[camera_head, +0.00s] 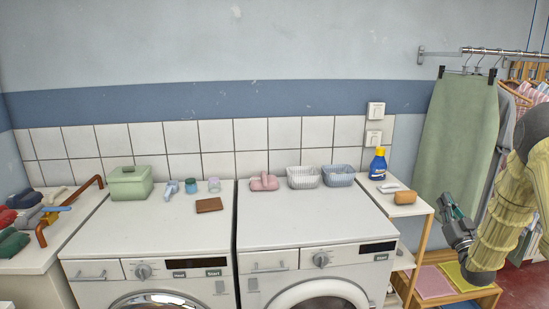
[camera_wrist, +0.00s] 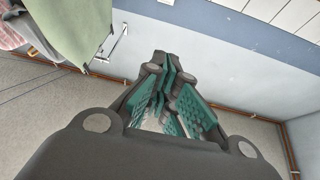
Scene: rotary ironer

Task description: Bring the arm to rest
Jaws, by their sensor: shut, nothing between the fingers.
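My gripper (camera_head: 455,218) hangs at the end of my yellow-sleeved arm at the right of the head view, in front of the hanging green cloth and to the right of the small wooden shelf. In the wrist view my gripper (camera_wrist: 170,88) shows its dark fingers with green pads drawn together. Nothing is held between them. The gripper is apart from the washing machines and the items on them.
Two white machines (camera_head: 317,228) stand side by side at the centre. A small shelf (camera_head: 420,207) holds a blue bottle (camera_head: 377,165) and a sponge (camera_head: 405,197). A green cloth (camera_head: 455,130) hangs from a wall rail (camera_head: 485,51). Low slats with folded cloths (camera_head: 435,283) lie below my arm.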

